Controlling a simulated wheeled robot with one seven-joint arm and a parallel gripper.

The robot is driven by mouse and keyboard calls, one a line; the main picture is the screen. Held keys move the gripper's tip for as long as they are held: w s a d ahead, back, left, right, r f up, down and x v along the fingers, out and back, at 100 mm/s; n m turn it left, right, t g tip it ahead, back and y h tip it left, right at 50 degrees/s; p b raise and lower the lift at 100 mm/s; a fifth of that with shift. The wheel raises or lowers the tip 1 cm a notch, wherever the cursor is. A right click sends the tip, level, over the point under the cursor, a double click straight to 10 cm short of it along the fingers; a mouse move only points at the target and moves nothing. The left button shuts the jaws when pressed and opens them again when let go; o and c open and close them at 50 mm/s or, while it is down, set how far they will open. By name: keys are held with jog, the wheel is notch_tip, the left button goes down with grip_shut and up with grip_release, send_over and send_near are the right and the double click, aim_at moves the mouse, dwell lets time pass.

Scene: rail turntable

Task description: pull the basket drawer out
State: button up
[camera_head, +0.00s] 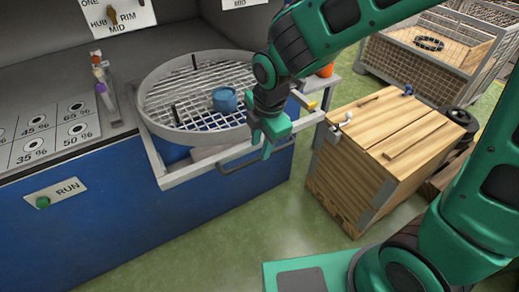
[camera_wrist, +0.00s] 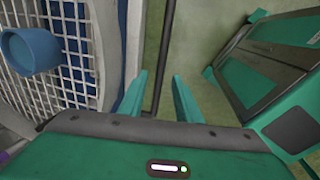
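The basket drawer is a pale grey frame (camera_head: 195,169) carrying a round mesh basket (camera_head: 155,122) at the blue cabinet's front. Its dark bar handle (camera_head: 235,170) runs along the front side; in the wrist view the bar (camera_wrist: 163,60) stands upright. My gripper (camera_head: 268,148) is at the handle, with its fingers pointing down. In the wrist view my gripper (camera_wrist: 160,97) is open, with the bar between its two green fingers and gaps on both sides. A blue cup-like part (camera_head: 224,99) sits on the mesh.
A wooden crate (camera_head: 390,150) stands on the green floor to the right. A mesh-sided container (camera_head: 430,55) is behind it. A panel with percent markings (camera_head: 48,135) and a RUN plate (camera_head: 57,193) are at left. Floor in front of the cabinet is clear.

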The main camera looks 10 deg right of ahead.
notch_tip(320, 180, up, 6)
jog(key=s, duration=0.1)
jog(key=shift+d+r, duration=0.25)
jog(key=shift+d, duration=0.05)
dwell(0.3)
jog(key=s+d+r+m+h, duration=0.1)
jog(key=s+d+m, duration=0.2)
jog(key=d+m, duration=0.7)
jog(key=s+d+r+m+h, duration=0.15)
jog(key=d+m, duration=0.35)
jog(key=d, duration=0.8)
jog(key=s+d+f+m+g+y, duration=0.1)
jog(key=s+d+m+g+y, duration=0.1)
jog(key=s+d+m, duration=0.8)
jog(key=s+m, duration=0.4)
jog(key=shift+d, duration=0.2)
